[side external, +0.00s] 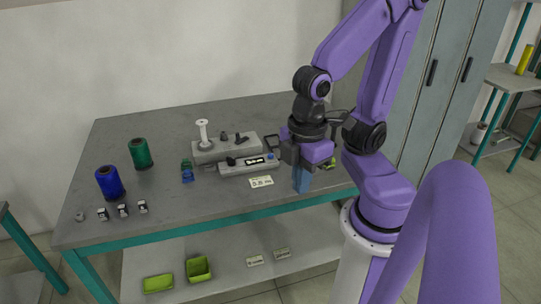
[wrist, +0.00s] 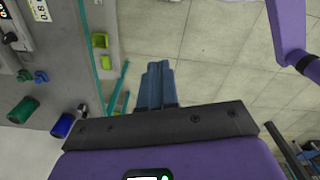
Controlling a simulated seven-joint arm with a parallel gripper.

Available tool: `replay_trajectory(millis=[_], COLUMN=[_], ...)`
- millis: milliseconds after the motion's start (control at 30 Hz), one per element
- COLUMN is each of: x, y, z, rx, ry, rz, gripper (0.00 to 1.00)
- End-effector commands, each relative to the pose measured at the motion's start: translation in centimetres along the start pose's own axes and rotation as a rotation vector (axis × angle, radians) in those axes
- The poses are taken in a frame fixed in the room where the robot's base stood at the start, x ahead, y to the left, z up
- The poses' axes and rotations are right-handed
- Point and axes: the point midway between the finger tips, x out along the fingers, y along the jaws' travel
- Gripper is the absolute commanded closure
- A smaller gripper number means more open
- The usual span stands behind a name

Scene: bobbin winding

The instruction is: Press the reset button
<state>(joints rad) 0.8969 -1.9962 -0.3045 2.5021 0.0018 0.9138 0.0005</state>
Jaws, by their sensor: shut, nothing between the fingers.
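The counter box (side external: 240,167) is a low grey block with a small lit display, standing on the grey table. A blue button (side external: 270,155) sits on top at its right end; I take it for the reset button. My gripper (side external: 301,188) is shut and empty, its blue fingers pointing down near the table's front edge, to the right of and nearer the camera than the button. The wrist view shows the closed fingers (wrist: 157,80) against the floor, and part of the counter box (wrist: 12,22) at upper left. The button is not clear in that view.
A winder (side external: 226,147) with a white spindle stands behind the box. A label card (side external: 261,182) lies in front. Blue (side external: 109,182) and green (side external: 140,152) spools and several small bobbins (side external: 123,210) are at left. Green bins (side external: 198,269) rest on the lower shelf.

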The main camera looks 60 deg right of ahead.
Motion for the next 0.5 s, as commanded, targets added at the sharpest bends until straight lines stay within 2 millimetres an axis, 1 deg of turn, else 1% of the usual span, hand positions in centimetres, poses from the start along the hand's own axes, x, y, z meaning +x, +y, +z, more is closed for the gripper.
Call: replay_trajectory(millis=[133, 267, 367, 500], x=[0.0, 0.3, 0.6, 1.1], y=[0.1, 0.6, 1.3, 2.8], z=[-0.1, -0.3, -0.8, -1.5], rx=[0.013, 0.083, 0.184, 0.364], ry=[-0.003, -0.014, -0.028, -0.043], rz=[-0.005, -0.03, -0.068, -0.137], gripper=[1.0, 1.0, 1.0, 1.0])
